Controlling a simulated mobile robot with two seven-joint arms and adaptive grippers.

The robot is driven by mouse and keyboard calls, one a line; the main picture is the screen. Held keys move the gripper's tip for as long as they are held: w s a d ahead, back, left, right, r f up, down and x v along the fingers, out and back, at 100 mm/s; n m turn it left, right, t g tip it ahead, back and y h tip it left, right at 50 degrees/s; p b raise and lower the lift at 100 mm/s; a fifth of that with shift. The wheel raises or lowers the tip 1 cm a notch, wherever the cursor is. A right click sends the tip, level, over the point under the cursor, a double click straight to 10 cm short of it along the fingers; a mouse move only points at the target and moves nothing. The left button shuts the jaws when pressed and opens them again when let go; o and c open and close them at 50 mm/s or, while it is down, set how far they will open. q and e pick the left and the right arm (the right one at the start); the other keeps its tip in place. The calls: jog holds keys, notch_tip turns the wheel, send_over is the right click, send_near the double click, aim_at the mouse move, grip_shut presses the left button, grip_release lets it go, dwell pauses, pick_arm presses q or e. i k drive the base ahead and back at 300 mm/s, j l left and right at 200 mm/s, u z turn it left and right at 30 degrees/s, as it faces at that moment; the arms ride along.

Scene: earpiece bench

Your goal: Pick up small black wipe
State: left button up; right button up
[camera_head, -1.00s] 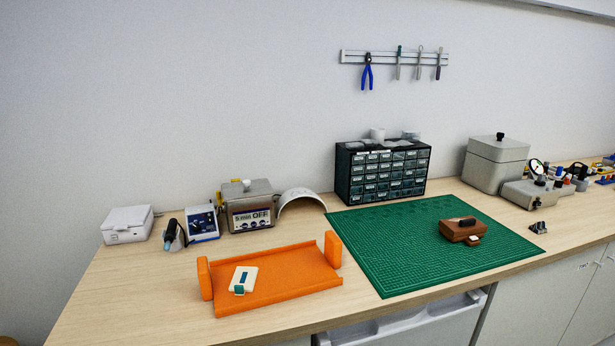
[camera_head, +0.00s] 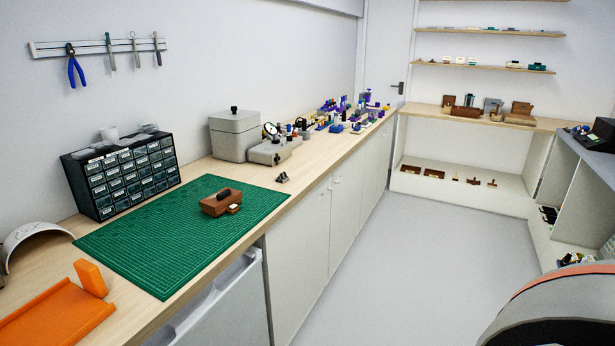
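A green cutting mat (camera_head: 130,262) lies on the wooden bench. On it sits a brown block (camera_head: 214,207) with a small dark piece (camera_head: 223,194) on top and a smaller brown piece beside it. I cannot tell whether the dark piece is the black wipe. No other thing in view can be clearly made out as a small black wipe. Neither of my grippers is in view.
A drawer cabinet (camera_head: 122,178), a grey lidded box (camera_head: 234,134) and an orange tray (camera_head: 60,318) stand on the bench (camera_head: 190,166). Wall shelves (camera_head: 484,67) and a low shelf unit (camera_head: 462,163) are at the back. Grey floor (camera_head: 400,270) is open between the bench and the right-hand unit.

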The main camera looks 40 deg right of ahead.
aim_at(283, 178)
jog(key=z, duration=1)
